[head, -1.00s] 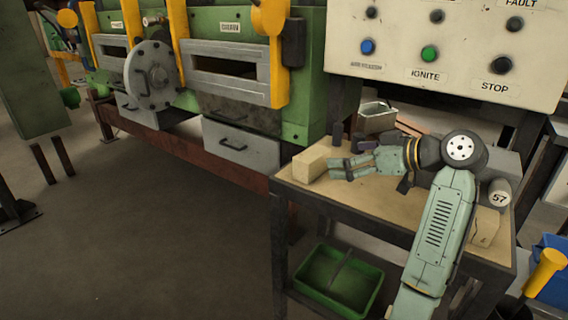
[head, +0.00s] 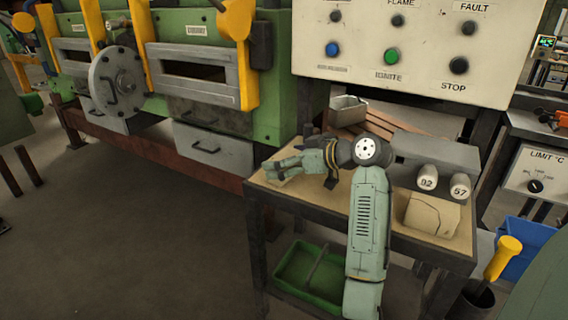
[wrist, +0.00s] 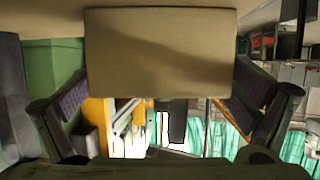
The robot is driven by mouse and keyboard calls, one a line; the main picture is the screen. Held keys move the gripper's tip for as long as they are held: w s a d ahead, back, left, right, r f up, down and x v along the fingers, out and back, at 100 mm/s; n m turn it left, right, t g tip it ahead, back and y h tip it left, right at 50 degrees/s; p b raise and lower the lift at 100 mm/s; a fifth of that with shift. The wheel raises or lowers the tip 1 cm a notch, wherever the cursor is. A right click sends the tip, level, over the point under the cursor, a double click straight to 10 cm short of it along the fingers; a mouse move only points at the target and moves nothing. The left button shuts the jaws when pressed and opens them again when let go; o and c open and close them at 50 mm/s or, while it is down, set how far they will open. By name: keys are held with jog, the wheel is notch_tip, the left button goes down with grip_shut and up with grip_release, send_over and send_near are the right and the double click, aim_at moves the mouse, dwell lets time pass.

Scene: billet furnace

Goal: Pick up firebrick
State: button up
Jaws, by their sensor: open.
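The firebrick (wrist: 160,50) is a plain tan block. In the wrist view it fills most of the gap between my two finger pads, in the upper middle. My gripper (head: 280,168) is open, low over the left end of the workbench (head: 325,207) in the head view, with a finger on each side of the brick. I cannot tell whether the pads touch it. In the head view my fingers hide most of the brick.
A cracked tan block (head: 432,214) and cylinders marked 92 (head: 428,178) and 57 (head: 460,186) stand on the bench to the right. The control panel (head: 400,50) rises behind. A green tray (head: 310,272) sits below. The furnace (head: 200,60) is at left.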

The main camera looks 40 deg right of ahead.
jog(key=c, duration=1.3)
jog(key=shift+c, duration=0.2)
jog(key=shift+r, duration=0.1)
